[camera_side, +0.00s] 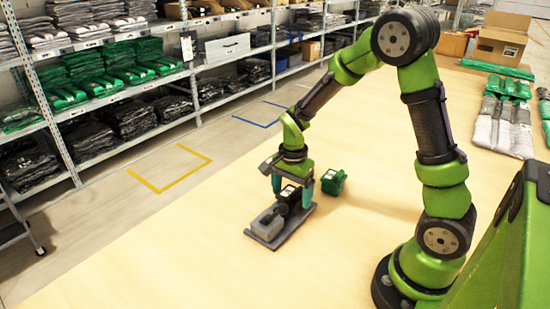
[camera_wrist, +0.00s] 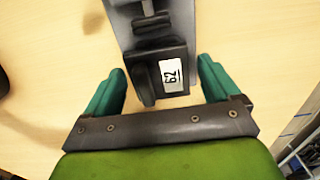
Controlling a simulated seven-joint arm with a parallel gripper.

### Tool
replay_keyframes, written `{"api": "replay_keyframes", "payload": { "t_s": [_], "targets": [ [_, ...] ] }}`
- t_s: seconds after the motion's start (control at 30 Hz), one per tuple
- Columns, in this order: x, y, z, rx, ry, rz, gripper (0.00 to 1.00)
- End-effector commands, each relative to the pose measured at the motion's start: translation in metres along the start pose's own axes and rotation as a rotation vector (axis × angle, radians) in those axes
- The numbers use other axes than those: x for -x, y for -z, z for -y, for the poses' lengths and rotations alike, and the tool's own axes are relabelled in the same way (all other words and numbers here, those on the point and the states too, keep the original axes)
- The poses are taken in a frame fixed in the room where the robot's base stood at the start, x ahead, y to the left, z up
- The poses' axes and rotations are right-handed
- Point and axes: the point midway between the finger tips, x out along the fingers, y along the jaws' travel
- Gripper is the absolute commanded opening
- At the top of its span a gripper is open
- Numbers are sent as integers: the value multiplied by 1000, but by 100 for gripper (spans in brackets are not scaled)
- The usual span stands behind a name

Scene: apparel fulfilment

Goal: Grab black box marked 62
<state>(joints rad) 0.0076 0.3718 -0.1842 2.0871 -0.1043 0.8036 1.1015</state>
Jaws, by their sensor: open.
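The black box (camera_wrist: 145,78) carries a white label reading 62 and sits at the near end of a grey tray (camera_wrist: 125,14) in the wrist view. My gripper (camera_wrist: 160,84) is open, with its green fingers on either side of the box and a visible gap to each. In the side view my gripper (camera_side: 291,184) points down over the far end of the tray (camera_side: 291,231). The black box (camera_side: 291,194) shows there between the fingers, partly hidden by them.
A light grey block (camera_side: 267,224) lies on the tray's near end. A green box (camera_side: 333,181) stands on the wooden table (camera_side: 180,255) just right of my gripper. Folded garments (camera_side: 503,125) lie at the table's right. Shelves stand behind; the table's left front is clear.

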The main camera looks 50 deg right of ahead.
Motion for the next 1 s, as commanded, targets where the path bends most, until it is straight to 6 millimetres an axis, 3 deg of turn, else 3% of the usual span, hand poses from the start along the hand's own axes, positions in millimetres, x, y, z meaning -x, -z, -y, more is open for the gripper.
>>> {"api": "replay_keyframes", "payload": {
  "t_s": [0.17, 0.43, 0.77, 1.0],
  "targets": [
    [-22, -1, -1, 0, -3, 1, 89],
    [-25, 0, 0, 0, 0, 0, 89],
    [-25, 0, 0, 0, 0, 0, 40],
    [-23, 0, 0, 1, 1, 0, 40]
  ]
}}
